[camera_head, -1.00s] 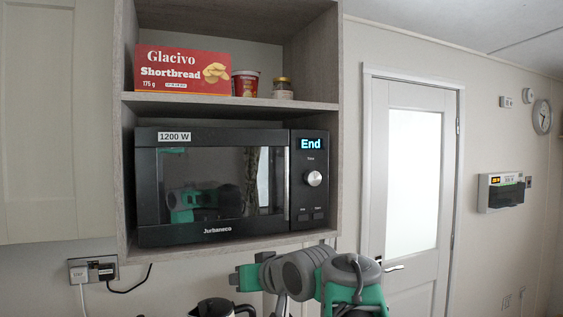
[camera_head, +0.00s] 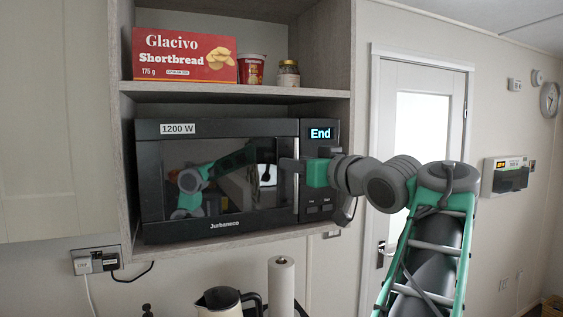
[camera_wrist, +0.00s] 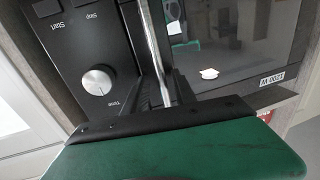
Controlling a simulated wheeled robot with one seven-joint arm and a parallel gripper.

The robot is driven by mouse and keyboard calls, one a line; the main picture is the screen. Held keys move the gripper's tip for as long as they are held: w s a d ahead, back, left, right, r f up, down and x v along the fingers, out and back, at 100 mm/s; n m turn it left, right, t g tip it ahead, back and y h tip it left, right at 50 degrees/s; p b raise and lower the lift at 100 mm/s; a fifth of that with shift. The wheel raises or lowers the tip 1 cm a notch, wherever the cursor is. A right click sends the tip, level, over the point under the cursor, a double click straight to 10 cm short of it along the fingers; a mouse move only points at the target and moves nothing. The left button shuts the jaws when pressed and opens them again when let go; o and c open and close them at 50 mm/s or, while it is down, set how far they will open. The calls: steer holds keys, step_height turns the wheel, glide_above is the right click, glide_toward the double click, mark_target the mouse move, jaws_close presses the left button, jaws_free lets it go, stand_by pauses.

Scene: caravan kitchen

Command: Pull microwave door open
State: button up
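The black microwave (camera_head: 160,190) sits in the lower cupboard bay, and its door (camera_head: 225,210) looks closed. The silver upright door handle (camera_head: 296,152) is at the door's right edge; the wrist view shows it as a bright bar (camera_wrist: 153,40). My gripper (camera_head: 290,166) is at this handle, coming from the right. In the wrist view, dark finger parts (camera_wrist: 165,92) lie close around the lower end of the visible bar. The green gripper body hides the rest, so I cannot tell whether the fingers grip the bar.
A control panel with a knob (camera_wrist: 97,80) is beside the handle. A shortbread box (camera_head: 185,55), a red cup (camera_head: 251,70) and a jar (camera_head: 288,74) stand on the shelf above. A kettle (camera_head: 220,300) and a paper roll (camera_head: 281,285) are below. A white door (camera_head: 415,130) is at the right.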

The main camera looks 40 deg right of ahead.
steer(key=shift+s, duration=0.2)
steer(key=shift+w+a, duration=0.25)
steer(key=shift+a, duration=0.05)
steer(key=shift+c, duration=1.3)
jaws_close()
steer(key=shift+d, duration=0.1)
